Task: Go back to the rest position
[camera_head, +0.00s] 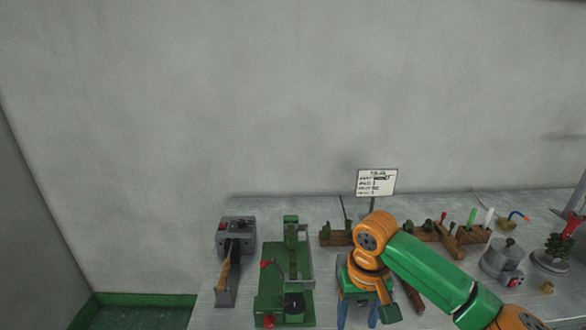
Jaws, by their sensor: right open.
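My right arm comes in from the lower right in green and orange links and bends down at an orange wrist. My right gripper (357,317) hangs below that wrist, pointing down over the front part of the bench (235,305). Its two blue fingers stand apart, open, and I see nothing between them. The wrist and forearm hide part of the bench and some of the tools behind them. My left gripper and arm are not in view.
A green machine (284,285) stands just left of the right gripper. A grey device (236,235) with a wooden-handled tool is farther left. Wooden racks (430,233), a silver pot (503,258) and a wax tree (557,246) stand right. A sign (377,182) stands behind.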

